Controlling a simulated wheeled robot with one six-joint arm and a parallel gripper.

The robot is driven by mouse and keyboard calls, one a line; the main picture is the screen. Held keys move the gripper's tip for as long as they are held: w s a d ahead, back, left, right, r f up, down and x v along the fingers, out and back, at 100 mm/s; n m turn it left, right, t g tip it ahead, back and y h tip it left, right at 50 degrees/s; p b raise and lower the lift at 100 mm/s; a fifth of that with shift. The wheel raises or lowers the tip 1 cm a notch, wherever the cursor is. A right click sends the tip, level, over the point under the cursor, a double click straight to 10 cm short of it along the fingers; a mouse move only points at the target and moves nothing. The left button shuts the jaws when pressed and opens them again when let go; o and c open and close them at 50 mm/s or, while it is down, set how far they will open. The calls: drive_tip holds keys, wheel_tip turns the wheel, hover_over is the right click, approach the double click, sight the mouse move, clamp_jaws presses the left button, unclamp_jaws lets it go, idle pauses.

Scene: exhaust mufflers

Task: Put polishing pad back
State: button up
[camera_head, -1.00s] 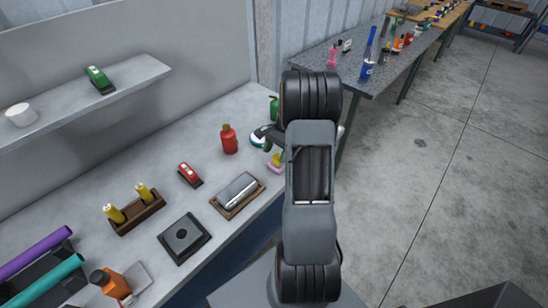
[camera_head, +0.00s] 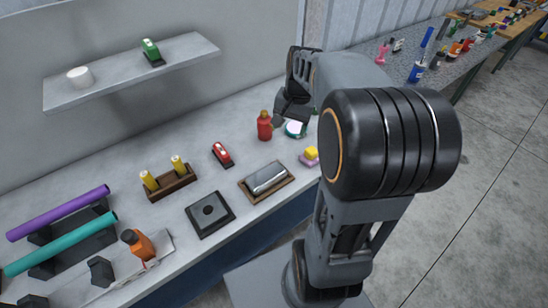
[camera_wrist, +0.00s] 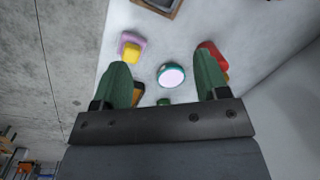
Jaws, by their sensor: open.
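A round disc with a teal rim and pale top (camera_head: 295,129), which looks like the polishing pad, lies on the bench beside the wall end. It also shows in the wrist view (camera_wrist: 172,76), between and beyond my green fingers. My gripper (camera_wrist: 165,66) is open and empty, pointing down above the bench; in the head view it is near the disc, its fingers partly hidden. A black square plate with a round centre (camera_head: 210,213) lies on the bench further left. Whether it is the pad's place I cannot tell.
A red bottle (camera_head: 265,126) and a yellow block on a purple base (camera_head: 310,155) stand close to the disc. A brown tray with a metal piece (camera_head: 266,181), a red tool (camera_head: 222,154) and a wooden holder (camera_head: 170,184) stand left. A shelf (camera_head: 130,75) hangs above.

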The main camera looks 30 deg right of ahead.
drive_tip(key=s+a+n+t+h, duration=0.1)
drive_tip(key=s+a+n+t, duration=0.2)
drive_tip(key=s+a+n, duration=0.5)
drive_tip(key=s+a, duration=0.1)
drive_tip(key=a, duration=0.1)
drive_tip(key=shift+s+a+n+t, duration=0.3)
drive_tip(key=shift+s+a+n, duration=0.1)
